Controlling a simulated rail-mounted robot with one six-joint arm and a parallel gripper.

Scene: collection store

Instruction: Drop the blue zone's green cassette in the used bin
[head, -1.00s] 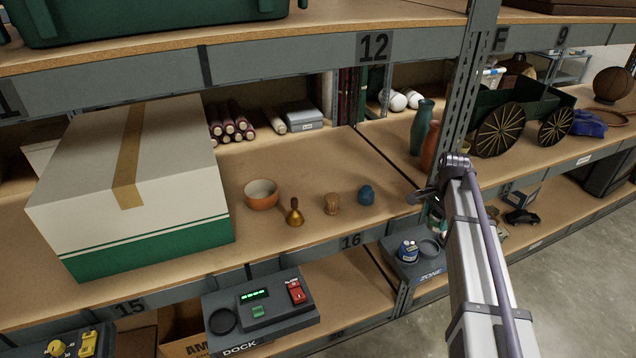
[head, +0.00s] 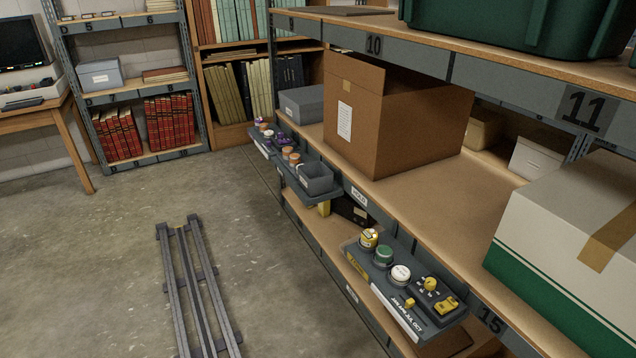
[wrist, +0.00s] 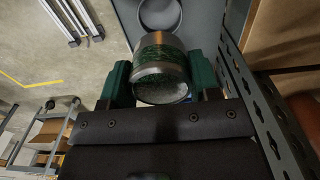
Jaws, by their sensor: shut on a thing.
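In the wrist view, my gripper (wrist: 160,85) is shut on a short cylinder (wrist: 161,62) with metal-coloured ends and a speckled green band, which I take as the green cassette. Its sides sit between the two green finger pads. Behind it is a grey surface with a round ring or recess (wrist: 160,12); I cannot tell whether the cassette touches it. My gripper is outside the head view now. An open grey box (head: 316,180) on the shelf front may be the used bin; I cannot read a label on it. The blue zone is not in the head view now.
A yellow-labelled tray (head: 352,260) on the shelf edge holds yellow, green and white-topped cylinders and a control box (head: 432,296). More small jars (head: 262,126) stand farther along. A brown carton (head: 395,120) is above. Floor rails (head: 195,290) lie in the open aisle.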

